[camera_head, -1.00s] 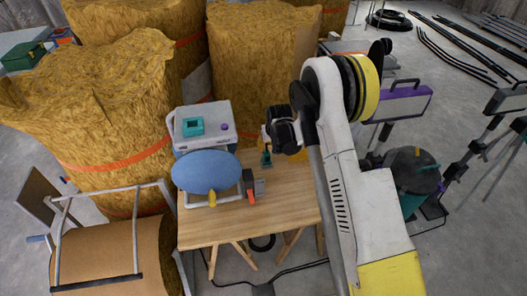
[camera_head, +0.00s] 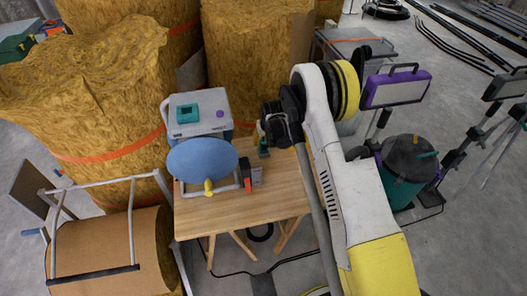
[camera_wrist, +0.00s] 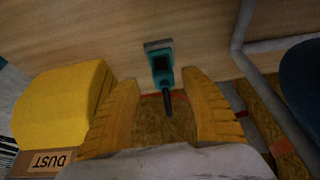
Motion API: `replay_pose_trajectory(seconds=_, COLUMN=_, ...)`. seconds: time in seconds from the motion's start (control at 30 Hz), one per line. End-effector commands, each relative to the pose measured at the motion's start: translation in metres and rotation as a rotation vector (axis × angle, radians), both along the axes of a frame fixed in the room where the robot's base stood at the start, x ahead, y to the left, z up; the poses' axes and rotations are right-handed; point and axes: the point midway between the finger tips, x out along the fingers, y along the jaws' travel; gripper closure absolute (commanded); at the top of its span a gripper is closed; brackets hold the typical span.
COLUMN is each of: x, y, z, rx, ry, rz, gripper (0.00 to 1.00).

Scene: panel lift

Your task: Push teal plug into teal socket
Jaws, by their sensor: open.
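The teal plug (camera_head: 264,152) stands near the back right of the wooden table. In the wrist view the teal plug (camera_wrist: 161,66) has a dark stem pointing towards me and a grey piece at its far end. My gripper (camera_wrist: 160,78) is open, with one yellow finger on each side of the plug's near end; I see no clear contact. In the head view my dark wrist hides most of the fingers. The teal socket (camera_head: 182,114) is a square frame on the front of the grey box (camera_head: 213,102) at the table's back left.
A blue oval (camera_head: 202,159) on a grey tube frame stands before the box, with a yellow knob and an orange-black piece beside it. The front of the wooden table (camera_head: 245,212) is clear. Insulation rolls (camera_head: 90,90) crowd the back and left. A yellow DUST container (camera_wrist: 60,105) shows in the wrist view.

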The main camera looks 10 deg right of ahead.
Motion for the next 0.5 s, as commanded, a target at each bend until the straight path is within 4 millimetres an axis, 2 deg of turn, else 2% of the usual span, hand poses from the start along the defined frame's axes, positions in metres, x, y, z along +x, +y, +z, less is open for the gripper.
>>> replay_pose_trajectory(seconds=0.27, x=0.000, y=0.001, z=-0.003, rx=0.000, ry=0.000, rz=0.000, gripper=0.46)
replay_pose_trajectory(seconds=0.5, x=0.007, y=0.006, z=-0.038, rx=0.000, ry=0.000, rz=0.000, gripper=0.46)
